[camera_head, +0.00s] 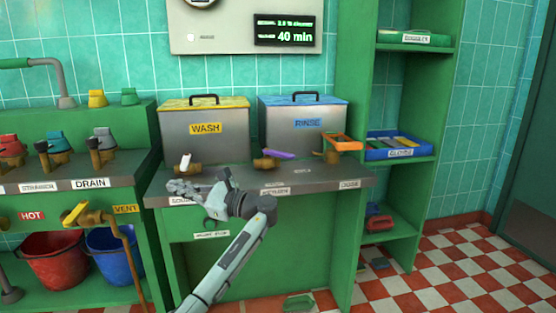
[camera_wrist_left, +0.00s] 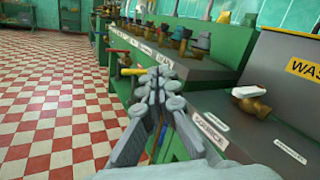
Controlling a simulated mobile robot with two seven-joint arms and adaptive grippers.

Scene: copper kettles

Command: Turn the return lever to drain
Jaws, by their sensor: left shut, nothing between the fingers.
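Three levers on brass valves line the front of the wash and rinse counter (camera_head: 232,178): a white one (camera_head: 185,161) at left, a purple one (camera_head: 280,154) in the middle and an orange one (camera_head: 341,141) at right. I cannot read for certain which is the return lever. My left gripper (camera_head: 174,187) is shut and empty at the counter's front edge, pointing left, just below the white lever. In the left wrist view the closed fingers (camera_wrist_left: 154,82) point along the counters, and the white lever (camera_wrist_left: 250,93) stands to their right, apart from them. My right gripper is out of view.
A wash tank (camera_head: 205,142) and a rinse tank (camera_head: 303,134) stand behind the levers. At left, a drain counter (camera_head: 130,167) carries several coloured valves, with a yellow vent lever (camera_head: 75,213) on its front. A green shelf (camera_head: 412,158) stands at right. The checkered floor (camera_head: 470,270) is open.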

